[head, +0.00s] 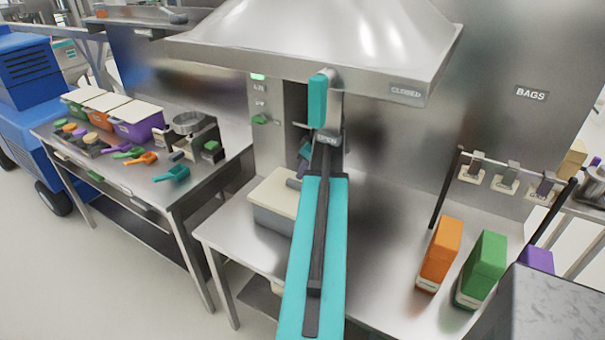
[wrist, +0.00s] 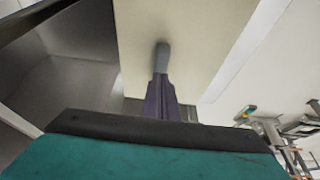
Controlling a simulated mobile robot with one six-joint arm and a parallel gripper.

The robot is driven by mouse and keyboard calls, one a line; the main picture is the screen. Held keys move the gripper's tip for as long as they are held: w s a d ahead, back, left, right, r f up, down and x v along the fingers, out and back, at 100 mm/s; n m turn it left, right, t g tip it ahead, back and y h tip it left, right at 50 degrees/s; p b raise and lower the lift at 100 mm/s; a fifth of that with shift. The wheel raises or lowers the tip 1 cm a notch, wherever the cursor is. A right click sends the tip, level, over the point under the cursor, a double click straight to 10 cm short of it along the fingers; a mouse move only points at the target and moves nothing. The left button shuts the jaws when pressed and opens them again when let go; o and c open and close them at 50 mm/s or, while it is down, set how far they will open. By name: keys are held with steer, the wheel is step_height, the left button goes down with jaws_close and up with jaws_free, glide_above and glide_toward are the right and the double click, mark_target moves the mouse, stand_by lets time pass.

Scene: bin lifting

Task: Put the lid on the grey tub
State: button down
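The grey tub (head: 268,221) stands on the metal bench under the hood, left of my arm. A flat cream lid (head: 273,193) lies over its top; my arm hides the right end, so I cannot tell whether it sits fully flush. My gripper (head: 297,180) reaches down at the lid's right part, its grey tip at or just above the surface. In the wrist view the cream lid (wrist: 190,30) fills the upper middle, with my purple, grey-tipped gripper (wrist: 162,58) over it. The fingers overlap in line, so their opening and any grasp are hidden.
A steel hood (head: 320,40) hangs over the bench. Orange (head: 439,254) and green (head: 482,268) boxes stand at the right, near a bag rack (head: 505,175). A left table holds lidded coloured tubs (head: 138,120) and scoops (head: 172,174). Bench in front of the boxes is clear.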

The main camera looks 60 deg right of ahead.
steer(key=shift+r+p, duration=1.2)
steer(key=shift+r, duration=1.3)
